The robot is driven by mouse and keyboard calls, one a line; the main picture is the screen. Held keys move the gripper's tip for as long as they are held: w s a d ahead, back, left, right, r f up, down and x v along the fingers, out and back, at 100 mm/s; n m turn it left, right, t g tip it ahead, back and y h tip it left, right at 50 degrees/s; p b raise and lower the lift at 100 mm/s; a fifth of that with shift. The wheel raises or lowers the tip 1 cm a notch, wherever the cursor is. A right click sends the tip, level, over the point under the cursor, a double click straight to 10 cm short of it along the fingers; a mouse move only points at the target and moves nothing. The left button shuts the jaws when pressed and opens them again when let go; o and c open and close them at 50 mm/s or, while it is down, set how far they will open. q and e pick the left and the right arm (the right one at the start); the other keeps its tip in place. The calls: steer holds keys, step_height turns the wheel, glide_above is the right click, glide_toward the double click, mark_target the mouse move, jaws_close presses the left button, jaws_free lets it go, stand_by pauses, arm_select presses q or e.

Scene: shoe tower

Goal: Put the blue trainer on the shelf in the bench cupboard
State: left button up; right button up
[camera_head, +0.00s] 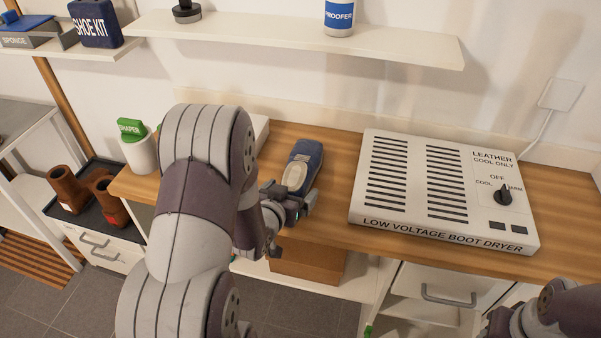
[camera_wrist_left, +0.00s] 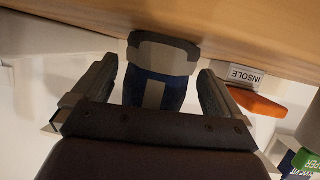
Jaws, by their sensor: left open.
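The blue trainer (camera_head: 307,156) lies on the wooden bench top, its pale opening facing up. My left gripper (camera_head: 288,203) is at the trainer's near end. In the left wrist view the trainer (camera_wrist_left: 152,92) shows between the two spread fingers of my left gripper (camera_wrist_left: 156,72), with a visible gap on each side. My left arm hides part of the bench. The bench front below has a white door or drawer with a handle (camera_head: 448,299); I cannot tell how far the cupboard is open. Part of my right gripper (camera_head: 499,322) shows at the lower right; its fingers are unclear.
A boot dryer (camera_head: 415,207) fills the bench right of the trainer. A cardboard box (camera_head: 306,264) sits under the bench on a white board. A white shaper pot (camera_head: 137,152) stands at the left. Brown boots (camera_head: 70,188) sit in a dark tray. A wall shelf (camera_head: 290,38) hangs above.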

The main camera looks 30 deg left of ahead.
arm_select(q)
steer(key=shift+w+a+f, duration=0.1)
steer(key=shift+w+f, duration=0.1)
steer(key=shift+w, duration=0.2)
steer(key=shift+r, duration=0.15)
steer(key=c, duration=1.4)
